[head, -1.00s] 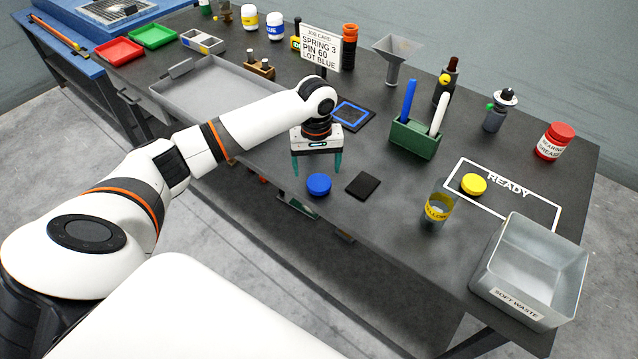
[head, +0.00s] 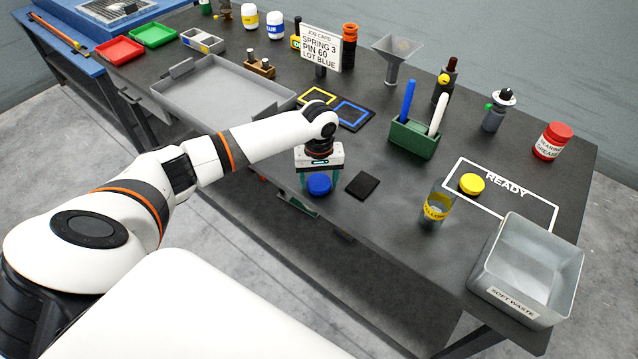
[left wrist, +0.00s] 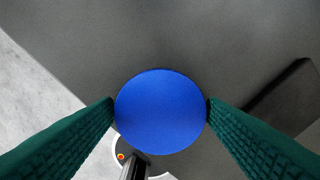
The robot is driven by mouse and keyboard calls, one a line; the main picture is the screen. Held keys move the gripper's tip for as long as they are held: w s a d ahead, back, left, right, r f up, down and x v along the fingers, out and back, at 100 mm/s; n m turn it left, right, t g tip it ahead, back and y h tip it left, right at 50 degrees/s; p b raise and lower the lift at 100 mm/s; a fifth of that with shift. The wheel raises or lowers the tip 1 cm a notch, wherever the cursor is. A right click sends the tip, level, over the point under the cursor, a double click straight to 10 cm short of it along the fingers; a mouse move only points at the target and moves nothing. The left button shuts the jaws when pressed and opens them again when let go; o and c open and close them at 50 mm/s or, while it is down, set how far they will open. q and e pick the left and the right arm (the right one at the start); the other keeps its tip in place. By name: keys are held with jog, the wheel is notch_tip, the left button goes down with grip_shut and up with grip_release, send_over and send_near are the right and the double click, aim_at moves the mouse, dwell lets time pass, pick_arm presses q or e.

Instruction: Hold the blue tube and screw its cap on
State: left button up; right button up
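A round blue cap (head: 319,184) is at the table's front edge, left of a small black pad (head: 362,184). My left gripper (head: 319,183) is down around it, pointing downward. In the left wrist view the blue cap (left wrist: 160,111) fills the gap between the green fingers, and both fingers meet its sides. It looks held, at about table height. I cannot make out an open blue tube in either view. A clear tube with a yellow label (head: 437,207) stands to the right. My right gripper is not in view.
A yellow cap (head: 472,184) lies in the READY outline. A soft waste bin (head: 528,268) stands at the right corner. A green holder with pens (head: 414,138), a funnel (head: 394,58) and a job card (head: 320,48) stand behind. A grey tray (head: 215,92) lies left.

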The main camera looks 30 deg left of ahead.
aim_at(319, 182)
pick_arm(q)
jog(key=c, duration=0.6)
notch_tip(319, 182, up, 10)
jog(key=shift+b, duration=0.65)
